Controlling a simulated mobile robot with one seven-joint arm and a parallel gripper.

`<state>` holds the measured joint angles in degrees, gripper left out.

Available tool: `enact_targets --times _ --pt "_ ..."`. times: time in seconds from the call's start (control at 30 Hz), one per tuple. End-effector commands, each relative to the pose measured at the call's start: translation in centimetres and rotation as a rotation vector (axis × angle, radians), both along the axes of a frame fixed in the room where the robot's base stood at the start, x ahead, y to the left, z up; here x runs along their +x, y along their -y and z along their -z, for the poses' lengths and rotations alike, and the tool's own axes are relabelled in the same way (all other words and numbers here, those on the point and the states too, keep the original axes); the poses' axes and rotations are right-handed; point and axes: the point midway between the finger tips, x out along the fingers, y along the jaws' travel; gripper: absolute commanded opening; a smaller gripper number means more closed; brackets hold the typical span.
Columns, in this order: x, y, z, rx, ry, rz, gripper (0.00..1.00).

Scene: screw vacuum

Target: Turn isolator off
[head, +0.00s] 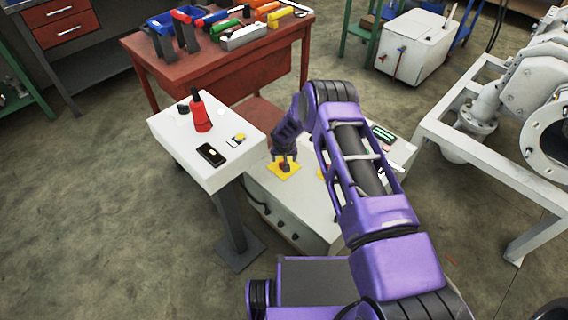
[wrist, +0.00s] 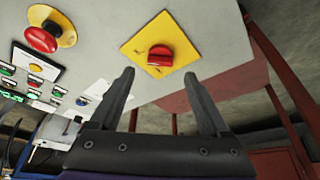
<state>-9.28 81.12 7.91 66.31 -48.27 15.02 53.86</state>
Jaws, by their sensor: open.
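The isolator is a red rotary knob (wrist: 160,56) on a yellow square plate (wrist: 185,50), set in a pale control panel. In the wrist view it sits just beyond and between my fingertips. My gripper (wrist: 158,82) is open, its two dark fingers apart with nothing between them. In the head view the yellow plate (head: 284,168) shows on the top of the grey-white control box (head: 272,198), with my gripper (head: 285,164) right over it. There the knob is hidden by my gripper. I cannot tell whether the fingers touch the knob.
A white stand (head: 195,150) with a red bottle (head: 200,115) is beside the box. A red tool table (head: 215,70) stands behind.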

Motion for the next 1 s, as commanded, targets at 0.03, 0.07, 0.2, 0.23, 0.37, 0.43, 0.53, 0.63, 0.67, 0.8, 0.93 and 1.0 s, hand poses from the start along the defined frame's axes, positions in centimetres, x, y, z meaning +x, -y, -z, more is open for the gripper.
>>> enact_targets --times 0.03,0.07,0.2,0.23,0.37,0.43,0.53,0.63,0.67,0.8,0.93,1.0 --pt "0.4 0.0 1.3 0.002 0.000 0.001 0.80" --pt "0.5 0.0 1.8 0.002 -0.001 0.001 0.80" --pt "1.3 0.0 3.4 0.001 0.001 0.001 0.80" --pt "1.4 0.0 3.7 0.001 0.000 0.001 0.80" --pt "1.8 0.0 4.5 0.001 0.001 0.000 0.80" --pt "1.9 0.0 4.6 0.001 0.001 0.000 0.80" --pt "2.0 0.0 4.7 0.000 0.001 0.000 0.80" --pt "2.0 0.0 4.7 0.000 0.001 -0.001 0.80" --pt "2.0 0.0 4.7 0.000 0.001 -0.001 0.80" --pt "2.0 0.0 4.7 0.000 0.001 -0.001 0.69" --pt "2.0 0.0 4.7 0.000 0.001 -0.001 0.46" --pt "2.0 0.0 4.7 0.000 0.001 -0.001 0.33"
